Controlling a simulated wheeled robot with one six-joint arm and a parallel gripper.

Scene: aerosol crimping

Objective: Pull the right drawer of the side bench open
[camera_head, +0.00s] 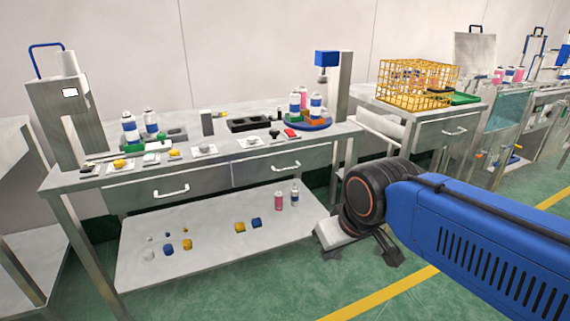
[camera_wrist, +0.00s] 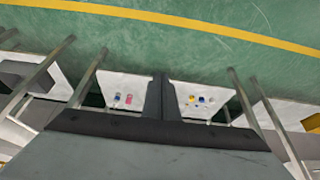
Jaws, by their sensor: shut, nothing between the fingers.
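A long grey bench (camera_head: 215,142) in the head view has two closed drawers side by side. Its right drawer (camera_head: 262,173) has a pale bar handle (camera_head: 286,167), and its left drawer (camera_head: 140,192) has a similar handle (camera_head: 171,191). Both fronts look flush with the bench. My gripper (camera_head: 392,256) hangs in front of the bench's right end, apart from both handles. In the wrist view, my gripper (camera_wrist: 160,76) is shut and empty. Its body covers much of that view, and no drawer handle can be made out there.
Several cans and small parts crowd the benchtop. The lower shelf (camera_head: 215,238) holds cubes, small parts and two bottles. Another bench to the right has one closed drawer (camera_head: 447,131) and a yellow crate (camera_head: 415,82) on top. Green floor with a yellow line (camera_head: 385,292) is open in front.

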